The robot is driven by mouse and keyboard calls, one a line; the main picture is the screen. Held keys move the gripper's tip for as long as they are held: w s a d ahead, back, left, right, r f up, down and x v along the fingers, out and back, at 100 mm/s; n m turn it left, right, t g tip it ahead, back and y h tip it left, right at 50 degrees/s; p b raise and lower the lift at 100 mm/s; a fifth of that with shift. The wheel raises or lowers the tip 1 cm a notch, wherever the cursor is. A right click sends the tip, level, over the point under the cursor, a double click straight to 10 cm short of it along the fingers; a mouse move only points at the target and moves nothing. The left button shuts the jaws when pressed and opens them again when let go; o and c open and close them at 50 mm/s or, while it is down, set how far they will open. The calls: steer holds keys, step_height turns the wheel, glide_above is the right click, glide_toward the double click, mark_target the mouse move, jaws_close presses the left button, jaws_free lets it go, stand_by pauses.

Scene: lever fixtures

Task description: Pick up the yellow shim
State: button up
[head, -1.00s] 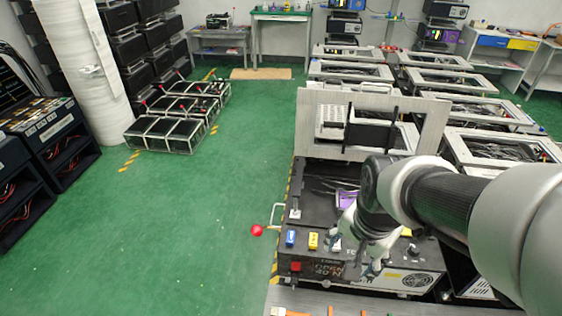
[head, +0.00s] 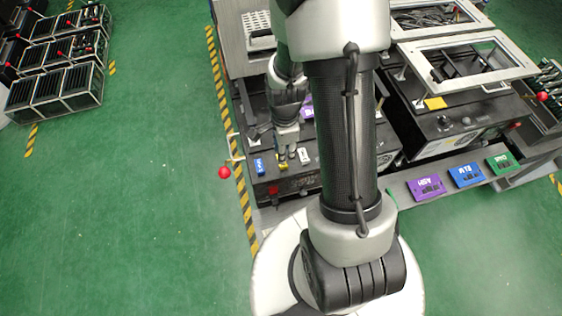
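The yellow shim (head: 283,165) is a small yellow piece on top of the black box (head: 290,183), between a blue block and a white block. My gripper (head: 286,156) is down at the yellow shim, and its fingers cover part of it. The fingers are small and partly merged with the dark box top, so I cannot tell whether they are open around the shim or shut on it. My own arm hides much of the box's right side.
The blue block (head: 258,166) and white block (head: 304,156) stand close on either side. A lever with a red ball (head: 223,172) sticks out left. Purple (head: 427,187), blue (head: 466,175) and green (head: 503,162) plates lie on the ledge at right.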

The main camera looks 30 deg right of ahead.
mark_target(282, 166)
steer(key=f+b, duration=0.1)
steer(key=f, duration=0.2)
steer(key=f+b, duration=0.1)
steer(key=f, duration=0.2)
steer(key=f+b, duration=0.1)
steer(key=f, duration=0.2)
steer(key=shift+w+a+f, duration=0.1)
steer(key=shift+w+f, duration=0.2)
steer(key=shift+f, duration=0.05)
steer(key=shift+r, duration=0.1)
steer(key=shift+c, duration=0.6)
jaws_close()
